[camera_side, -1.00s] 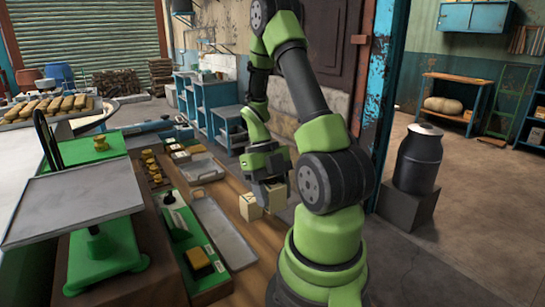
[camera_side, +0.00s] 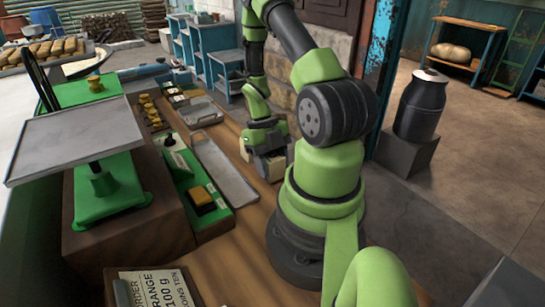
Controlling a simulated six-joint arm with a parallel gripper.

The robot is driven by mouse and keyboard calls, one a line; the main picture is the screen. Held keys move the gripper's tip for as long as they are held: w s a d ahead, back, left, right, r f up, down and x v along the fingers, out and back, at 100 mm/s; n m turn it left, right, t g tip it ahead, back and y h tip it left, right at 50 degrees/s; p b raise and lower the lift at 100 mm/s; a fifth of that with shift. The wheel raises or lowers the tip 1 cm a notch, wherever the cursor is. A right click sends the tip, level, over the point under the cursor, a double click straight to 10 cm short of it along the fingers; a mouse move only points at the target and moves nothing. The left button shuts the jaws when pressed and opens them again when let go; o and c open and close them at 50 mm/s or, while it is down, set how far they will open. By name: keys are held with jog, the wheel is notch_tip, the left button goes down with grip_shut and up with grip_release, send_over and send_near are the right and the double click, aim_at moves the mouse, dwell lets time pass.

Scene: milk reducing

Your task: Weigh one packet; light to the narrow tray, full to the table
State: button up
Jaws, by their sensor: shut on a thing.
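My gripper (camera_side: 270,157) points down at the right edge of the wooden bench and is shut on a cream packet (camera_side: 273,173). The jaws hide much of this packet, and I cannot tell whether it is clear of the bench. Another cream packet (camera_side: 245,149) shows partly, just left of my gripper. The long narrow grey tray (camera_side: 240,188) lies empty on the bench, left of my gripper. The green scale (camera_side: 103,187) with its wide grey pan (camera_side: 75,138) stands at the left, and the pan is empty. The table (camera_side: 235,245) is bare wood in front.
A green board (camera_side: 207,222) with a yellow-topped block lies between scale and narrow tray. Brass weights (camera_side: 150,110) stand behind it. A smaller grey tray (camera_side: 201,113) is farther back. An order card (camera_side: 155,287) lies at the front. A dark milk can (camera_side: 420,105) stands right, off the bench.

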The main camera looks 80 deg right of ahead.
jog(key=shift+f, duration=0.6)
dwell(0.4)
jog(key=o, duration=1.1)
jog(key=shift+f, duration=0.1)
jog(key=v, duration=1)
jog(key=w+a+r+n+t+h, duration=0.2)
jog(key=w+a+r+n, duration=0.3)
jog(key=r+n, duration=0.5)
jog(key=s+a+r+n+t, duration=0.2)
jog(key=a+r+n+t, duration=0.2)
jog(key=a+n, duration=0.4)
jog(key=s+a+r+n+t, duration=0.2)
jog(key=a+r+n+t, duration=0.2)
jog(key=n, duration=1.9)
jog(key=a+r, duration=0.3)
jog(key=a, duration=0.2)
jog(key=shift+s+y, duration=0.35)
jog(key=shift+y, duration=0.05)
